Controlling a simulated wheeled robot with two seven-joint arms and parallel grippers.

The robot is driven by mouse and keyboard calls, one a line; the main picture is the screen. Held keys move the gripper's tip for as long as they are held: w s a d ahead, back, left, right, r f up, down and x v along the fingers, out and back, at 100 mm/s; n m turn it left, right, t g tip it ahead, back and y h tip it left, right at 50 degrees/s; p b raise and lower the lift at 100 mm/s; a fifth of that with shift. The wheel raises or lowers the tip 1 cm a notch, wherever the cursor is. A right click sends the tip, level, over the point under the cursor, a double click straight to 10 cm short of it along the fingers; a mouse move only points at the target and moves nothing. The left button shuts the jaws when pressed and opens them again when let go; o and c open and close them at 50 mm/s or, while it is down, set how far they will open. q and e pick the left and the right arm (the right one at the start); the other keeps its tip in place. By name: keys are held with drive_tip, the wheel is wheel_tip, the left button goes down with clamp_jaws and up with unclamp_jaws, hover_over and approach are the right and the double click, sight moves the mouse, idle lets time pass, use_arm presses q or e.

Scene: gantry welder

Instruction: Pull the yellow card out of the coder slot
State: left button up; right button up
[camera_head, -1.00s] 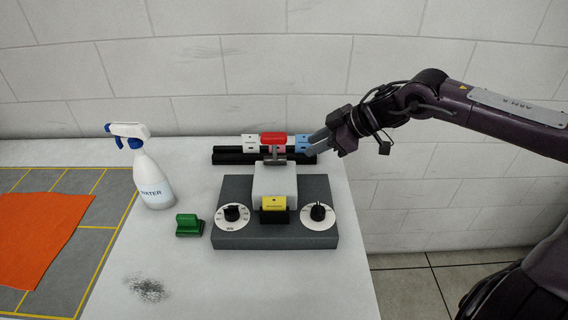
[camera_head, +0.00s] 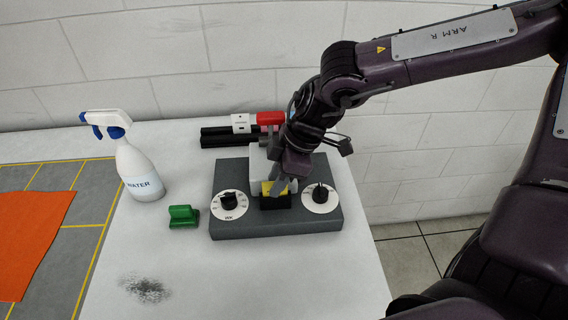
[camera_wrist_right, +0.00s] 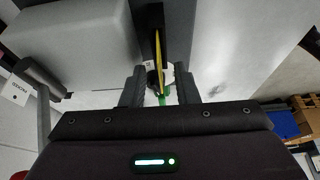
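The yellow card (camera_head: 266,188) stands in the black coder slot (camera_head: 276,203) at the front of the grey base (camera_head: 270,228). My right gripper (camera_head: 279,187) is down at the card and hides much of it. In the right wrist view the yellow card (camera_wrist_right: 159,45) shows edge-on, in line with the gap of my right gripper (camera_wrist_right: 159,78). The two fingers are apart, one on each side of the card's line, with gaps showing. Whether a finger touches the card cannot be told. My left gripper is not in view.
A white block (camera_head: 258,160) stands right behind the slot, with a red handle (camera_head: 270,118) beyond. Dials (camera_head: 229,204) and (camera_head: 320,197) flank the slot. A green stamp-like object (camera_head: 183,217) and a spray bottle (camera_head: 138,170) stand left.

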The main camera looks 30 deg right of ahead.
drive_tip(key=shift+w+a+f, duration=0.1)
drive_tip(key=shift+a+f, duration=0.1)
drive_tip(key=shift+f, duration=0.35)
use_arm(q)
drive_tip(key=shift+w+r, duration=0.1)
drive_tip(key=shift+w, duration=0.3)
use_arm(e)
drive_tip(key=shift+f, duration=0.1)
clamp_jaws()
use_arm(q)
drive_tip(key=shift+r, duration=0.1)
use_arm(e)
drive_tip(key=shift+r, duration=0.2)
